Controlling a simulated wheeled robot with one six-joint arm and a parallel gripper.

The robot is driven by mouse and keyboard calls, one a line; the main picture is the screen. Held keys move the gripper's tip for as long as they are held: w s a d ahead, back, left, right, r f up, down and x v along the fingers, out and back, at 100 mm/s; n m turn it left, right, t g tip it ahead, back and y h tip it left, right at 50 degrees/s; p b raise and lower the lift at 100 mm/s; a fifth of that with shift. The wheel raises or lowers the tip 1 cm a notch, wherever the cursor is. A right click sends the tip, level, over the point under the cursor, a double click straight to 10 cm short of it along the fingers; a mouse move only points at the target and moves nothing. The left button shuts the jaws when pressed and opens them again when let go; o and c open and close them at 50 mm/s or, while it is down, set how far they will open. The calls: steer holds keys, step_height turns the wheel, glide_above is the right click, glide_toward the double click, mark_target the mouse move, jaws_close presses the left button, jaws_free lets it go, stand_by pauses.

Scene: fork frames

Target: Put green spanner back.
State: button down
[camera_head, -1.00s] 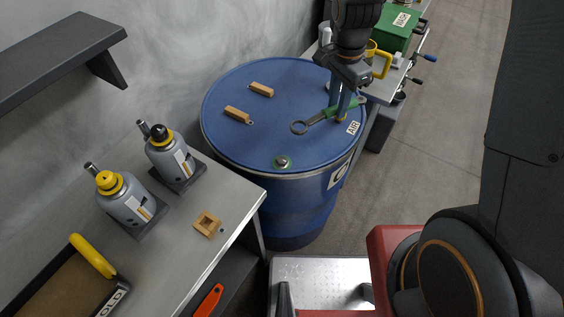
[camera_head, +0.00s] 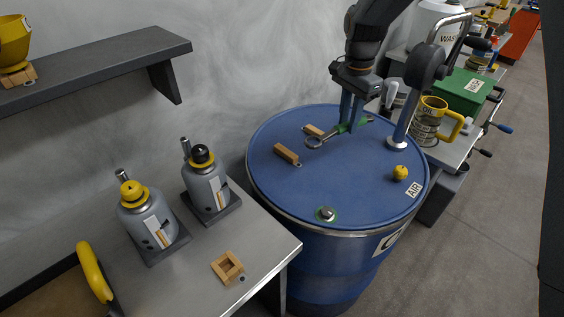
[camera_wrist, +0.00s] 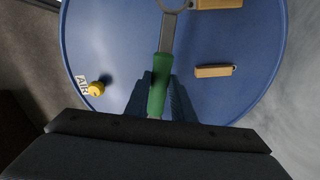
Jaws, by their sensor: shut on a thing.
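The green spanner (camera_head: 343,129) has a grey ring end and a green handle. My gripper (camera_head: 350,119) is shut on its green handle above the blue drum lid (camera_head: 340,190). In the wrist view the handle (camera_wrist: 158,88) lies between my fingers (camera_wrist: 160,98), with the ring end pointing away from my wrist. In the head view the ring end points left, close to two wooden blocks (camera_head: 287,154) (camera_head: 313,131). I cannot tell whether the spanner touches the lid or a block.
A yellow ball-like knob (camera_head: 400,173) and a grey post (camera_head: 400,125) stand on the lid's right side. Two grey bottle jacks (camera_head: 150,218) (camera_head: 208,185) stand on the left bench. The lid's middle is clear.

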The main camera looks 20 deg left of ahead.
steer(key=w+a+r+n+b, duration=0.1)
steer(key=w+a+b, duration=0.4)
steer(key=a, duration=0.7)
steer(key=shift+n+b, duration=0.8)
steer(key=shift+n, duration=0.1)
steer(key=shift+a, duration=0.1)
steer(key=shift+f+p, duration=1.55)
steer(key=shift+f, duration=3.35)
steer(key=c, duration=1.5)
jaws_free()
steer(key=shift+f, duration=0.1)
steer(key=shift+b, duration=0.3)
